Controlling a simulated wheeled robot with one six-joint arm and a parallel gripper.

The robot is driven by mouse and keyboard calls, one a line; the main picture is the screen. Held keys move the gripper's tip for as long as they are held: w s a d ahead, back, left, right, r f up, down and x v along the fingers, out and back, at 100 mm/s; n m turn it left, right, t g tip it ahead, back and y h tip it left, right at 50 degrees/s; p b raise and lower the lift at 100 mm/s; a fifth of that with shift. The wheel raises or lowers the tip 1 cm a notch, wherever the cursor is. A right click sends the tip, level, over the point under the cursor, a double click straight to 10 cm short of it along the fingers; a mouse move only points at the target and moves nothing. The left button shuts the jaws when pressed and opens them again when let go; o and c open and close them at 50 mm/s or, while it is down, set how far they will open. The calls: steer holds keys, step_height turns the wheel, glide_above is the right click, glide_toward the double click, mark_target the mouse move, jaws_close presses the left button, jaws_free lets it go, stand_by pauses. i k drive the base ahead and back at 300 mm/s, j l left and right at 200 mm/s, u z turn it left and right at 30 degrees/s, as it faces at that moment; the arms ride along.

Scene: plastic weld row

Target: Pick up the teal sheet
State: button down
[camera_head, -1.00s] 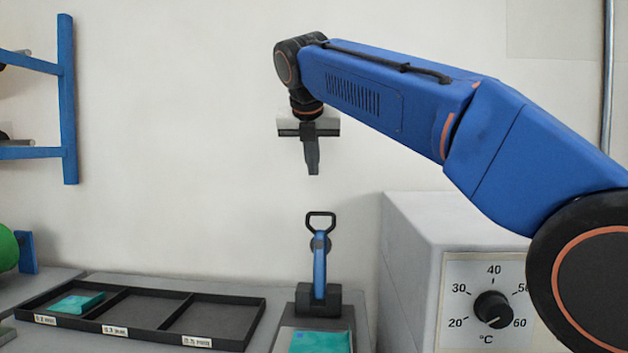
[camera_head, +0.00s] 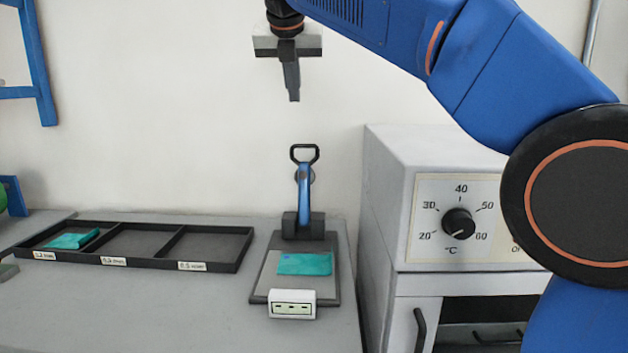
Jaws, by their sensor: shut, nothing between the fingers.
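One teal sheet (camera_head: 305,264) lies flat on the grey plate of a device with an upright blue lever (camera_head: 304,190) and a black loop handle. Another teal piece (camera_head: 72,239), which looks like a small stack, lies in the left compartment of the black tray (camera_head: 120,262). My gripper (camera_head: 294,98) hangs pointing down in front of the wall, above the lever handle in the picture. Its fingers are shut and empty, apart from both teal pieces.
A light grey oven-like box (camera_head: 390,200) with a temperature dial (camera_head: 459,223) stands right of the device. A white display unit (camera_head: 292,304) sits at the device's front edge. The tray's middle and right compartments are empty. Bench space in front of the tray is clear.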

mark_target(320, 265)
steer(key=k, duration=0.9)
